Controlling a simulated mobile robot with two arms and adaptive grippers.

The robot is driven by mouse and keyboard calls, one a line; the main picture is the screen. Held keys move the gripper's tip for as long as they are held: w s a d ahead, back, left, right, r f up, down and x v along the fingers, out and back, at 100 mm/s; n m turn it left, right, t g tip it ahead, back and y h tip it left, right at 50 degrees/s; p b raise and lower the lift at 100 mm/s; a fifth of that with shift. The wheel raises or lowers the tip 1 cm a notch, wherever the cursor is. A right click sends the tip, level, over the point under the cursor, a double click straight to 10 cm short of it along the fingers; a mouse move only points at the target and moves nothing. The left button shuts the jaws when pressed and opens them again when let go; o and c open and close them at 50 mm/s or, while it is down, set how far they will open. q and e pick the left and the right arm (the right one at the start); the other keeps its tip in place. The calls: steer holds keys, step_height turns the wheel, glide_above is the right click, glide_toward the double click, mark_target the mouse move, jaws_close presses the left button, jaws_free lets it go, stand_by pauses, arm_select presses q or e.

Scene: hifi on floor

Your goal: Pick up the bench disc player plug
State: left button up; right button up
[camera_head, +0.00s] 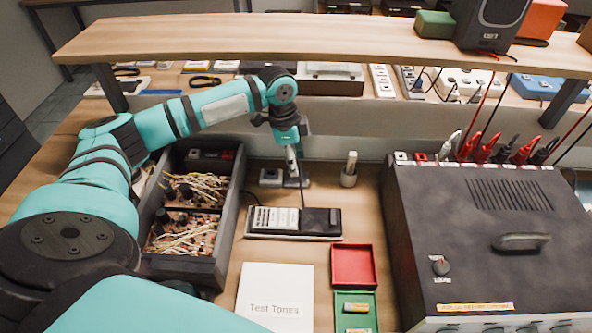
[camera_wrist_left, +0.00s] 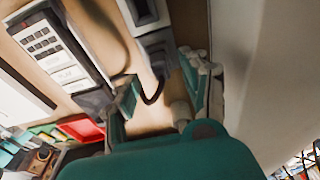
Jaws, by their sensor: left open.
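My left gripper (camera_head: 293,165) points down behind the bench disc player (camera_head: 295,221), a flat dark unit with a row of pale keys. In the left wrist view the player (camera_wrist_left: 52,45) lies at upper left, and the open fingers of the gripper (camera_wrist_left: 158,92) stand apart. My right gripper is out of view.
A dark parts box (camera_head: 229,228) full of wires stands left. A small holder with a pale stick (camera_head: 348,172) is close right. A large black instrument (camera_head: 490,240) fills the right side. A shelf (camera_head: 290,38) crosses above. A red tray (camera_head: 354,265) and white booklet (camera_head: 275,295) lie in front.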

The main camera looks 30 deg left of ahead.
arm_select(q)
steer(key=f, duration=0.3)
steer(key=shift+w+d+f, duration=0.2)
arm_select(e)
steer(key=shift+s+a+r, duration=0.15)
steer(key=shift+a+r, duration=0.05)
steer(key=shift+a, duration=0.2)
arm_select(q)
steer(key=shift+c, duration=0.2)
steer(key=shift+c, duration=1.2)
jaws_close()
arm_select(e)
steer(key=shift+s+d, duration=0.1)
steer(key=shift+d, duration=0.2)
arm_select(q)
steer(key=shift+r, duration=0.1)
